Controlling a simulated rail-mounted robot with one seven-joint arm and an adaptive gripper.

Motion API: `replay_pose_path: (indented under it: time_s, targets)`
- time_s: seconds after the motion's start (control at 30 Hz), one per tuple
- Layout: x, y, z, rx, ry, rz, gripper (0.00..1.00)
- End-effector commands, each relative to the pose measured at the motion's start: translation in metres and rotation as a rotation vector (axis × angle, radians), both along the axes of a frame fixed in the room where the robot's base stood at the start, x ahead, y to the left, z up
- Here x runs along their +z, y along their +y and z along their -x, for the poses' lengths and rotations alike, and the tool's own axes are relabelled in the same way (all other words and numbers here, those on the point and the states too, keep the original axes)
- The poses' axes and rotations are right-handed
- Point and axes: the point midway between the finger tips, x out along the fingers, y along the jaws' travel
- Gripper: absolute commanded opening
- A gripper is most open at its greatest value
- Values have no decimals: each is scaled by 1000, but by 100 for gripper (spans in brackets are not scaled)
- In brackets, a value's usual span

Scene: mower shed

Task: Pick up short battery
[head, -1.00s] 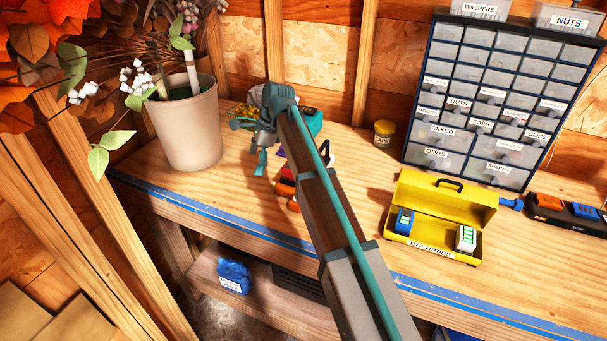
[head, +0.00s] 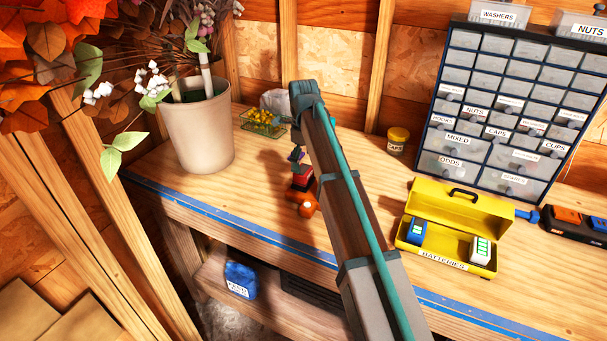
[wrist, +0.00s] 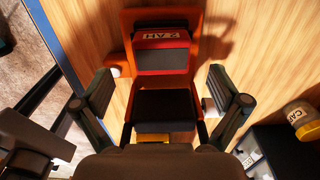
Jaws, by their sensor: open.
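A red and black battery pack marked "2 AH" (wrist: 162,58) is in the wrist view, with an orange body (wrist: 130,22) around and behind it. My gripper (wrist: 160,84) is open, with one finger on each side of the pack and a black block (wrist: 165,104) in front. The fingers look apart from the pack; I cannot tell how deep they reach. In the head view the red pack (head: 301,178) stands on the workbench beside my arm, with an orange part (head: 306,205) at its foot. My arm hides most of my gripper there.
On the workbench (head: 250,205), a yellow batteries case (head: 482,212) stands open at right, holding a blue battery (head: 416,232) and a white-green one (head: 480,249). A caps jar (head: 398,142), drawer cabinet (head: 512,110) and plant pot (head: 197,130) stand farther back.

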Motion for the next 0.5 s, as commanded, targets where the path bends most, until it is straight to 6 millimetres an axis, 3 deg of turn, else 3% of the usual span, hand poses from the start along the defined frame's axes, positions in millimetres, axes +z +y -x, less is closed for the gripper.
replay_pose_path:
  time_s: [0.5]
  targets:
    - [-48,0,-2,1,1,0,98]
